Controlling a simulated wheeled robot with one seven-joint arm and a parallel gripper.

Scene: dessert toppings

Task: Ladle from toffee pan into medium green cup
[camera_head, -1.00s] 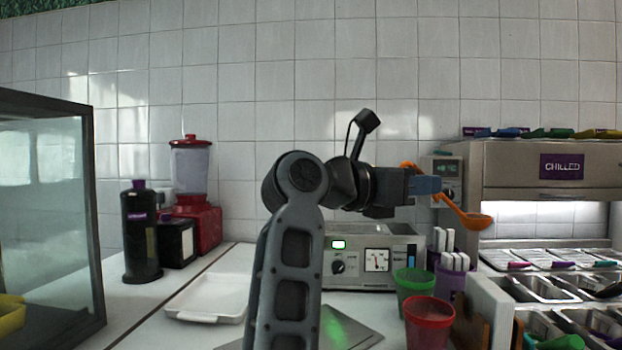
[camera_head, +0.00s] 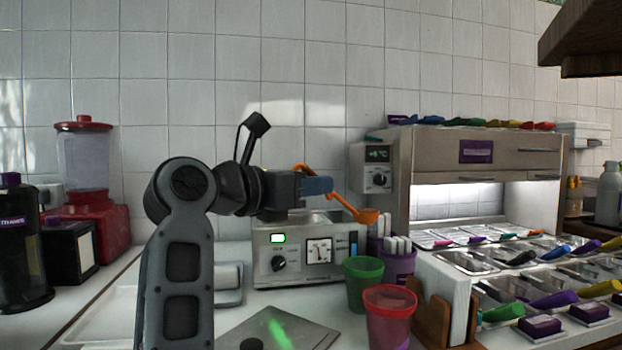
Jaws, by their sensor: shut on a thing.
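My gripper (camera_head: 318,186) is shut on an orange ladle (camera_head: 340,198), held in the air in front of the tiled wall. The ladle's bowl (camera_head: 367,216) hangs to the right of the gripper; its contents cannot be made out. A green cup (camera_head: 363,286) stands upright on the counter below the bowl in the picture. Whether it is the medium one I cannot tell. A grey warmer (camera_head: 290,262) with a dial and green display stands behind and left of the cup. No toffee pan can be made out.
A red cup (camera_head: 390,318) stands in front of the green cup. A purple holder (camera_head: 398,264) and a wooden rack (camera_head: 432,310) are to the right, before the chilled topping trays (camera_head: 500,262). A red blender (camera_head: 88,190) and dark bottle (camera_head: 20,250) stand left. A metal plate (camera_head: 300,334) lies in front.

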